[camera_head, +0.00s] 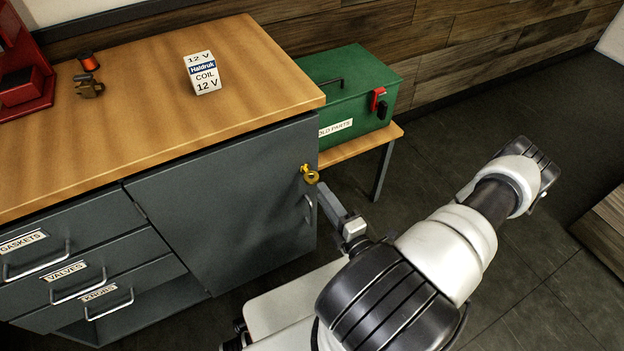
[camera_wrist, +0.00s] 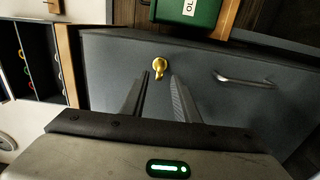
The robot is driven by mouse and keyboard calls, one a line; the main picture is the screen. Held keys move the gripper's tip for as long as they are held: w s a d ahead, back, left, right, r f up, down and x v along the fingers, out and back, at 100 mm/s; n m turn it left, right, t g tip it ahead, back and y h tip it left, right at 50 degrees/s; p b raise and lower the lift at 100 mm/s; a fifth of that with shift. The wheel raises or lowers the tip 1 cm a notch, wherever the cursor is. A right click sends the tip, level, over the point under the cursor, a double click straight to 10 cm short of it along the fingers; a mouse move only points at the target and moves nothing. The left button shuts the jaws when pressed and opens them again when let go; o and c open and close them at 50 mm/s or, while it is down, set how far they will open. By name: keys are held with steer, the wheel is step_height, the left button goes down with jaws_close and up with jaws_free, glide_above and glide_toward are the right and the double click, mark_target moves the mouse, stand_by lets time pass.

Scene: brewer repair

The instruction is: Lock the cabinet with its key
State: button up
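The grey cabinet (camera_head: 230,205) stands under a wooden top, its door closed or nearly so. A brass key (camera_head: 310,175) sits at the lock near the door's upper right corner; it also shows in the wrist view (camera_wrist: 160,69). My gripper (camera_head: 326,191) is just in front of the key, to its lower right in the head view. In the wrist view my gripper's fingers (camera_wrist: 160,76) are apart, with the key in line with the gap. No grip on the key shows. The lock's inside is hidden.
A door handle (camera_wrist: 243,79) is right of the key in the wrist view. Labelled drawers (camera_head: 70,270) are at left. A green toolbox (camera_head: 350,95) sits on a low bench behind.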

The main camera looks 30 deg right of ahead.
mark_target(315, 183)
steer(key=w+b, duration=0.1)
steer(key=w, duration=0.6)
steer(key=shift+w+a, duration=0.1)
steer(key=shift+w, duration=0.15)
jaws_close()
